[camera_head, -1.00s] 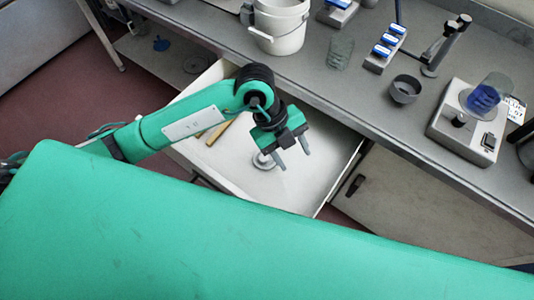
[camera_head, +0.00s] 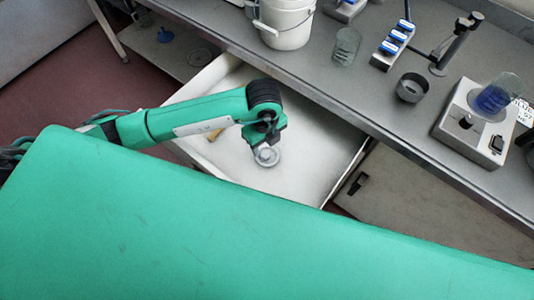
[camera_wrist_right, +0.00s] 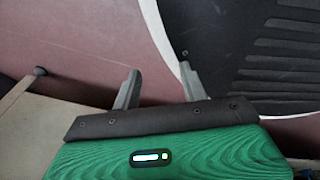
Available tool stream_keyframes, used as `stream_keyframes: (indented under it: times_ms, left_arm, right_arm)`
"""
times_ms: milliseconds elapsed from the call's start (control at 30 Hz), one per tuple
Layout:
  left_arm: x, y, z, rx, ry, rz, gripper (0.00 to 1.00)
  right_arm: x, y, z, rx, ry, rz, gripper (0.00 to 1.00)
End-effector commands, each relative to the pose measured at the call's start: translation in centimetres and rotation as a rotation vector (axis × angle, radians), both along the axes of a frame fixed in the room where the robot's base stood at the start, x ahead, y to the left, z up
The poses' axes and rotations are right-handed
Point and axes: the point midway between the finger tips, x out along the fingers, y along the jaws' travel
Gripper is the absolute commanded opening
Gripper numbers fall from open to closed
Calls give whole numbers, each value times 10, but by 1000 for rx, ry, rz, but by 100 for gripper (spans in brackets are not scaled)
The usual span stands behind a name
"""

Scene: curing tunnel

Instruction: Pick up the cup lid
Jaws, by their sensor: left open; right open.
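The cup lid (camera_head: 267,157), a round grey disc with a raised ring, lies on the white floor of the open drawer. My left gripper (camera_head: 263,146) reaches down into the drawer right at the lid and covers part of it. Its fingers are mostly hidden, so I cannot tell whether they touch the lid. The left jaws are open. In the right wrist view, my right gripper (camera_wrist_right: 158,72) is open and empty, away from the lid.
The open drawer (camera_head: 310,185) also holds a wooden piece (camera_head: 215,134). Its walls surround my left gripper. The grey bench (camera_head: 340,95) above carries a white bucket (camera_head: 287,25), a dark cup (camera_head: 411,88), a glass beaker (camera_head: 346,46) and a stirrer device (camera_head: 475,125).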

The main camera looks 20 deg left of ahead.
Motion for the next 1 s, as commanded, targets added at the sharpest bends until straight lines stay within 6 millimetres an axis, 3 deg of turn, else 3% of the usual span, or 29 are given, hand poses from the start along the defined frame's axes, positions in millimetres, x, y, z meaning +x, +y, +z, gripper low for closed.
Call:
stream_keyframes:
  times_ms: [300,600,633,867,1000]
  left_arm:
    - [-1,1,-43,2,3,0,50]
    - [0,0,-50,1,1,-1,50]
    - [0,0,-50,1,1,-1,48]
    - [0,0,-50,1,1,-1,3]
    - [0,0,-50,1,1,-1,2]
  right_arm:
    - [-12,-3,2,-2,10,1,44]
    - [-16,-3,1,-4,16,2,44]
    - [-15,-3,1,-3,15,2,44]
    - [-12,-1,1,0,9,1,44]
    - [-12,1,2,2,9,0,44]
